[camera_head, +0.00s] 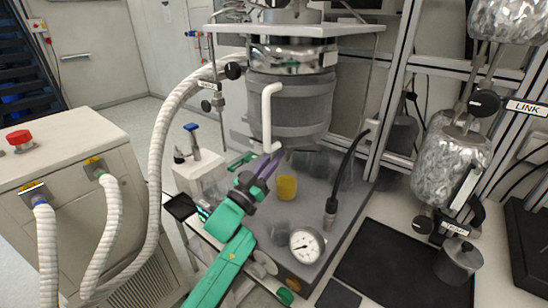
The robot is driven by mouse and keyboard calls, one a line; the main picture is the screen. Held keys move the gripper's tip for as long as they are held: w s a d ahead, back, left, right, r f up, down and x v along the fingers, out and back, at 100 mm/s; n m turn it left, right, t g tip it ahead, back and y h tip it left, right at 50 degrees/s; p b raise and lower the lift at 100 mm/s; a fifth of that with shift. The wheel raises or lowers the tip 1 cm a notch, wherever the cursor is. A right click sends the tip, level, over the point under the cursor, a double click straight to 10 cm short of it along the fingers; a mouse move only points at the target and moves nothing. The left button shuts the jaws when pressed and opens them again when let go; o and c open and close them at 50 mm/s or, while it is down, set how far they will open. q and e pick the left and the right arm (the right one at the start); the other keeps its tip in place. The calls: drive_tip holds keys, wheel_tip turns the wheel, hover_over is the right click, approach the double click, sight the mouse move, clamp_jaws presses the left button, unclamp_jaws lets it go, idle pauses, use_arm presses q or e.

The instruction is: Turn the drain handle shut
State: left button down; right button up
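The jacketed reactor vessel (290,105) hangs under a white top plate, with a bent white pipe (266,115) down its front. My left gripper (272,160) reaches up from the lower left, with its purplish fingers just below the vessel's underside, near the pipe's lower end. The drain handle cannot be made out clearly; the fingers and the vessel's shadowed underside may hide it. Whether the fingers touch or hold anything is too small to tell. My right gripper is not in view.
A yellow cup (287,187) stands right of the fingers on the grey base. A round gauge (306,244) and a black hose (350,165) are nearby. A cabinet with a red button (19,139) stands left. A black mat (400,265) lies right.

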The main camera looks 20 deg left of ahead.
use_arm(q)
drive_tip(key=shift+m, duration=0.4)
drive_tip(key=shift+m+h+b, duration=0.3)
drive_tip(key=shift+m+h, duration=0.2)
drive_tip(key=shift+m, duration=0.3)
drive_tip(key=m+g+h, duration=0.1)
drive_tip(key=m, duration=0.1)
drive_tip(key=m+g+h, duration=0.1)
drive_tip(key=m, duration=0.1)
drive_tip(key=shift+d+f+m+b, duration=0.1)
drive_tip(key=shift+m+b, duration=0.3)
drive_tip(key=m+g+h, duration=0.1)
drive_tip(key=m, duration=0.2)
drive_tip(key=m+g+h, duration=0.1)
drive_tip(key=m, duration=0.3)
drive_tip(key=shift+s+d+g, duration=0.1)
drive_tip(key=shift+g, duration=0.3)
drive_tip(key=m, duration=0.2)
drive_tip(key=m+g, duration=0.1)
drive_tip(key=m, duration=0.1)
drive_tip(key=shift+f+g, duration=0.1)
drive_tip(key=shift+g, duration=0.2)
drive_tip(key=shift+d+f+m+g+y+p, duration=0.1)
drive_tip(key=shift+m+g+y+p, duration=0.2)
drive_tip(key=shift+m, duration=0.75)
drive_tip(key=shift+f+m+g+y+p, duration=0.1)
drive_tip(key=shift+m+g+p, duration=0.25)
drive_tip(key=shift+m, duration=0.7)
